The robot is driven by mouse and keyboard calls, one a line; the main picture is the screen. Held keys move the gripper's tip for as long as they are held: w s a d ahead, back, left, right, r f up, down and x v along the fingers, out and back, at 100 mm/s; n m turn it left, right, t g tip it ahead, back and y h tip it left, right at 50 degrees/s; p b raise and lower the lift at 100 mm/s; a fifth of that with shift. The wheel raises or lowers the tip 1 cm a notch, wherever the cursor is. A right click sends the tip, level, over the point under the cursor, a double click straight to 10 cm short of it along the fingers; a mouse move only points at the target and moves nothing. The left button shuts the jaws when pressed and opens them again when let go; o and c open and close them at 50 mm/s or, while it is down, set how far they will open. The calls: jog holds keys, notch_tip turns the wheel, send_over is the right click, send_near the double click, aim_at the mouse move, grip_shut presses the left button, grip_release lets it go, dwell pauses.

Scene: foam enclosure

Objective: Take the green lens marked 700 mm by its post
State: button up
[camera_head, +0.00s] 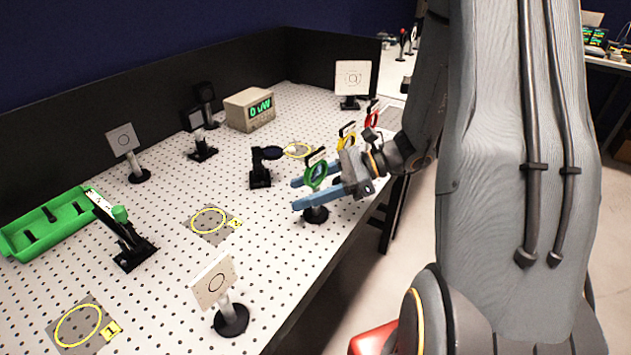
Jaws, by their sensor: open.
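The green lens (316,175) is a green ring with a dark tag on top, standing upright on a short post over a round black base (315,214) near the table's right edge. Its marking is too small to read. My gripper (300,192) is open, with two blue fingers pointing left. One finger lies on the near side of the lens and the other on the far side. The near finger hides part of the post. I cannot tell whether either finger touches it.
A yellow lens (346,137) and a red lens (371,118) stand behind my gripper. A white target card (213,281) stands in front, and a small black mount (260,168) to the left. Yellow floor rings (193,222) mark the perforated table (170,270). A green tray (15,243) lies far left.

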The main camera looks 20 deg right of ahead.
jog(key=shift+w+a+f, duration=0.15)
jog(key=shift+a+f, duration=0.15)
jog(key=shift+a, duration=0.35)
grip_shut()
